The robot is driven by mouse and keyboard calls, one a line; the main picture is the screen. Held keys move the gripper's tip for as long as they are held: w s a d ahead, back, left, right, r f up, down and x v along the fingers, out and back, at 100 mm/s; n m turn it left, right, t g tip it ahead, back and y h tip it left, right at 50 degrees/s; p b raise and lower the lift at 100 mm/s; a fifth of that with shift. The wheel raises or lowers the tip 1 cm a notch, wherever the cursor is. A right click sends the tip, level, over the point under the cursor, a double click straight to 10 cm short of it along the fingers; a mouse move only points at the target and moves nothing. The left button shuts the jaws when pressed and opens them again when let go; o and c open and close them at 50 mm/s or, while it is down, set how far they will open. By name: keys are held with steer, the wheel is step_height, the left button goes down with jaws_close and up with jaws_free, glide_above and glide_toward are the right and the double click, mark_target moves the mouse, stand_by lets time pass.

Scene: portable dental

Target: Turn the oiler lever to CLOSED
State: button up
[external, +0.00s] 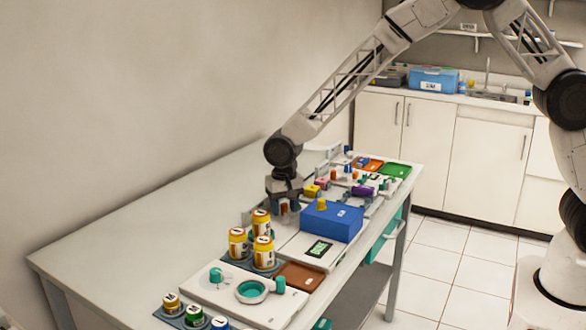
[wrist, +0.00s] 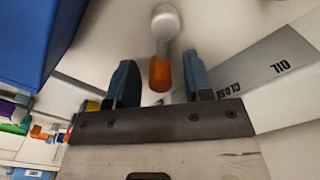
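The oiler lever (wrist: 162,45) shows in the wrist view as a pale rounded arm with an orange end. Its orange end lies between the fingers of my gripper (wrist: 160,78). The fingers are open, with gaps visible on both sides of the orange end. A grey sloped label block (wrist: 275,75) to the right reads "OIL" and a partly hidden "CLOSED". In the external view my gripper (external: 284,208) points down at the bench beside the blue box, with a bit of orange between its fingers.
A blue box (external: 332,222) stands close to the right of my gripper; it also fills the upper left of the wrist view (wrist: 35,35). Orange-yellow bottles (external: 262,250) stand in front of the gripper. Several small coloured parts lie behind it. The bench's left side (external: 130,225) is clear.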

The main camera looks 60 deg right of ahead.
mark_target(274, 219)
jaws_close()
steer(key=shift+w+a+n, duration=0.1)
steer(key=shift+n, duration=0.3)
steer(key=n, duration=0.2)
steer(key=w+a+n, duration=0.1)
steer(key=n, duration=0.2)
steer(key=shift+a, duration=0.2)
steer(key=shift+w+a+n, duration=0.1)
steer(key=shift+a+n, duration=0.3)
steer(key=shift+n, duration=0.7)
steer(key=shift+w+a+n, duration=0.1)
steer(key=shift+a+n, duration=0.25)
steer(key=shift+n, duration=0.75)
steer(key=shift+o, duration=0.2)
jaws_free()
